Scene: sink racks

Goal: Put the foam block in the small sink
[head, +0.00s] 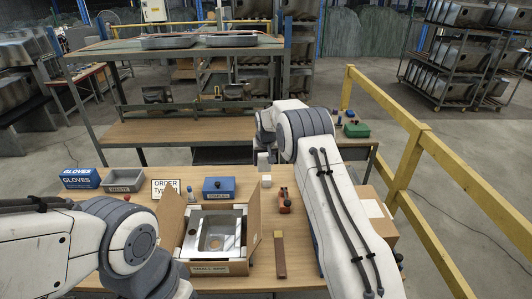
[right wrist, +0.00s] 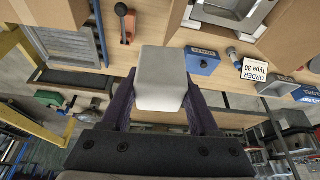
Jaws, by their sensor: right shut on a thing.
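The foam block (right wrist: 162,80) is a pale grey-white block, held between the two dark fingers of my right gripper (right wrist: 158,98) in the right wrist view. In the head view my right gripper (head: 263,158) is over the back of the table, mostly hidden by its own arm, behind and to the right of the sink. The small sink (head: 203,250) is a metal basin in an open cardboard box (head: 253,222) labelled small sink, at the table's front middle. Part of the sink shows upper right in the right wrist view (right wrist: 228,10). My left arm is at the left; its gripper is out of view.
Behind the box are a blue box (head: 218,188), an order sign (head: 165,189), a grey waste tray (head: 123,181) and a gloves box (head: 80,178). An orange-red tool (head: 284,201) and a brown strip (head: 280,255) lie right of it. A yellow railing (head: 410,160) stands further right.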

